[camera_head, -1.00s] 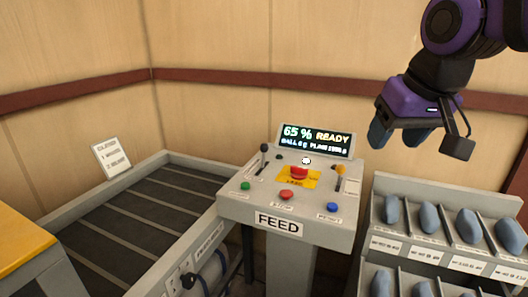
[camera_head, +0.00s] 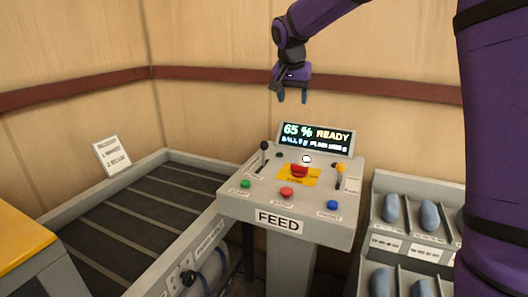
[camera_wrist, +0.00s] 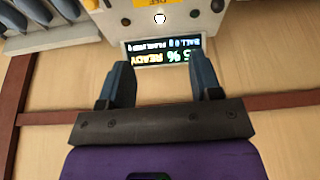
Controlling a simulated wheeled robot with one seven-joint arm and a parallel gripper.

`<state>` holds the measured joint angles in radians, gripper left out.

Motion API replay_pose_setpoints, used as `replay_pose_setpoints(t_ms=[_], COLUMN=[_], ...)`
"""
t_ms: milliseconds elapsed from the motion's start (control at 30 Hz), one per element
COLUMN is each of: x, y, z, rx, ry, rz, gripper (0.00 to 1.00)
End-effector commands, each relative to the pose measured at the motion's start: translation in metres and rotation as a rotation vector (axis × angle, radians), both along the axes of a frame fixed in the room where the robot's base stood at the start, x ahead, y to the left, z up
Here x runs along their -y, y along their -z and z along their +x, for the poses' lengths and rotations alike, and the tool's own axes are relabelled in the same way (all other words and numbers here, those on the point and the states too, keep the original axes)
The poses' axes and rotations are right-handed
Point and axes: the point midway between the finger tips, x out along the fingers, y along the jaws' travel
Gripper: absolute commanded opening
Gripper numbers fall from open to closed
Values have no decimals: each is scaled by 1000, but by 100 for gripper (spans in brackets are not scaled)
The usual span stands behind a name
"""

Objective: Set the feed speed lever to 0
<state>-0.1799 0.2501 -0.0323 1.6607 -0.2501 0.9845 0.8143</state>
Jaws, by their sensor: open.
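The feed console (camera_head: 243,207) stands in the middle of the head view, with a lit display (camera_head: 316,138) reading 65 % READY. A black-knobbed lever (camera_head: 264,149) stands upright at its left, and a yellow-orange-knobbed lever (camera_head: 339,171) stands at its right. I cannot read which one is the feed speed lever. My gripper (camera_head: 292,98) is open and empty, pointing down above and behind the display, apart from both levers. In the wrist view my gripper (camera_wrist: 162,85) shows its two blue fingers spread, with the display (camera_wrist: 162,52) upside down beyond them.
A red emergency button (camera_head: 299,171) on a yellow plate sits between the levers. Green, red and blue buttons line the console's front. A dark conveyor (camera_head: 130,225) lies to the left, and a rack (camera_head: 410,226) of blue-grey pieces to the right. The wall is behind.

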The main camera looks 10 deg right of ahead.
Motion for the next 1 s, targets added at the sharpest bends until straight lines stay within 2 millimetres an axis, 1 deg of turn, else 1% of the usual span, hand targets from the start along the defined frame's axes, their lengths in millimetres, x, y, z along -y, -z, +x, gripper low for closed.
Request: replay_pose_setpoints(t_ms=[33,167,200,267,300,400,500,600,700,867,1000], x=[-6,-21,-25,-32,-37,-49,-59,-67,-71,-71,-66], y=[13,41,51,67,77,105,129,147,158,167,182], z=[19,60,72,89,100,125,145,158,165,169,173], rx=[-5,-4,-4,-3,-2,2,9,15,20,22,20], ry=[19,79,98,124,141,184,220,246,261,271,270], rz=[-5,-16,-20,-27,-30,-40,-51,-56,-61,-62,-62], gripper=[58,58,58,58,58,58,58,58,58,58,58])
